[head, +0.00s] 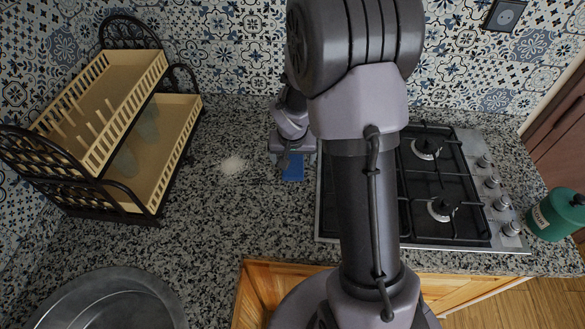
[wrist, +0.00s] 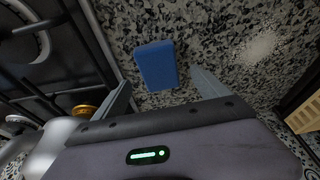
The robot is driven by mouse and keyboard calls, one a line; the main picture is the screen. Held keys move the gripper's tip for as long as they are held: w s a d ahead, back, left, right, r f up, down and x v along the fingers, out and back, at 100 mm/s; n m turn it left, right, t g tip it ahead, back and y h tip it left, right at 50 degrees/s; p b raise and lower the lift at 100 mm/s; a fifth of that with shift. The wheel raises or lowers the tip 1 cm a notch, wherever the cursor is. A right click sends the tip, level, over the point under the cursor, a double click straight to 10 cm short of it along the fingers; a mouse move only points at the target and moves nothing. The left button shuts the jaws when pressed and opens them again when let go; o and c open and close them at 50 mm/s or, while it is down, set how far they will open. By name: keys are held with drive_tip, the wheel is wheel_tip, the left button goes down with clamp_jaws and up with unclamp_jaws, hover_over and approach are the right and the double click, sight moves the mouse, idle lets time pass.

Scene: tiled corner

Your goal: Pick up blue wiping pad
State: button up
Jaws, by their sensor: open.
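The blue wiping pad (wrist: 156,65) lies on the speckled granite counter. In the wrist view it shows just beyond and between the two fingertips. In the head view the pad (head: 292,168) is partly hidden under my gripper (head: 291,158). In the wrist view my gripper (wrist: 160,90) is open, with its fingers spread wider than the pad and nothing held between them. Whether the fingers touch the counter I cannot tell.
A gas stove (head: 450,185) stands close on the right of the pad. A pale powdery patch (head: 232,164) lies to the left. A two-tier dish rack (head: 150,150) stands further left, a metal sink (head: 105,300) at front left, a green canister (head: 556,214) at far right.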

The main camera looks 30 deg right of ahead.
sight(293, 165)
drive_tip(key=x, duration=0.3)
drive_tip(key=shift+d+f+b, duration=0.1)
drive_tip(key=shift+f+b, duration=0.25)
drive_tip(key=shift+b, duration=0.05)
drive_tip(key=shift+r, duration=0.1)
drive_tip(key=shift+f+b, duration=0.25)
drive_tip(key=shift+b, duration=0.15)
drive_tip(key=c, duration=1.4)
